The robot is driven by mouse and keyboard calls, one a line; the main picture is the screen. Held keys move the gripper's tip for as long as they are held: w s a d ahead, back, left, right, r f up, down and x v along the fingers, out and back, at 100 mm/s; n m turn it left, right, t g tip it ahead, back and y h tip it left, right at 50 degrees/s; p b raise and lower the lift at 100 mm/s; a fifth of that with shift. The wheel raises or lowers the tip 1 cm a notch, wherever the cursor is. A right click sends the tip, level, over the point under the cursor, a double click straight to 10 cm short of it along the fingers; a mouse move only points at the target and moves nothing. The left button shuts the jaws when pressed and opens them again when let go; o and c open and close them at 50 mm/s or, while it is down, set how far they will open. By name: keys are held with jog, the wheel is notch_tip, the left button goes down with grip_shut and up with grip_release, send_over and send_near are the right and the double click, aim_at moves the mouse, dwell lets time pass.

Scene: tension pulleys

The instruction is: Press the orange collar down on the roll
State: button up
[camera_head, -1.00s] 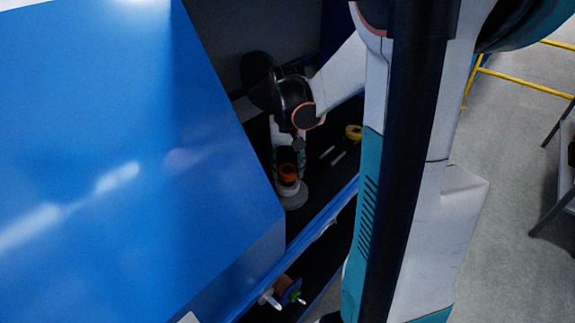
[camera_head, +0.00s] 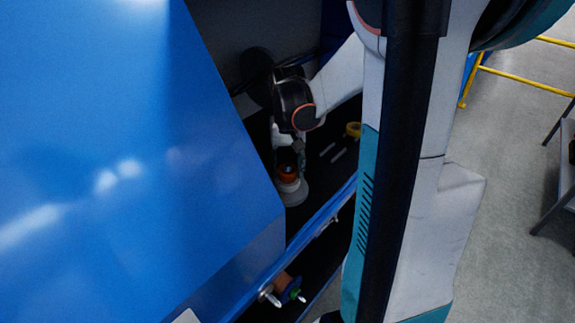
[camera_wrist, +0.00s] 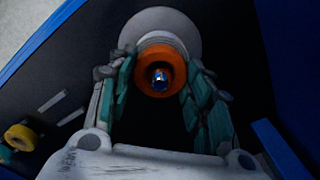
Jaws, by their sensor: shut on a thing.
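The orange collar (camera_wrist: 148,83) is a ring around the top of the pale roll (camera_wrist: 162,22), with a shiny blue-tinted hole or core in its middle. In the head view the collar (camera_head: 288,170) sits on top of the whitish roll (camera_head: 291,193) on the dark shelf. My gripper (camera_wrist: 157,78) has its teal-padded fingers on both sides of the collar, shut on it. In the head view my gripper (camera_head: 289,160) is over the roll and partly hides the collar. I cannot tell if any gap lies under the collar.
A yellow ring-like part (camera_head: 353,129) lies on the shelf to the right; it also shows in the wrist view (camera_wrist: 20,137). A large blue panel (camera_head: 130,180) closes in on the left. A blue shelf edge (camera_head: 320,222) runs along the front, with spindle parts (camera_head: 285,287) below.

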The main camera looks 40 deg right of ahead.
jog(key=shift+f, duration=0.45)
jog(key=shift+b, duration=0.3)
jog(key=o, duration=1.1)
notch_tip(320, 180, up, 12)
dwell(0.5)
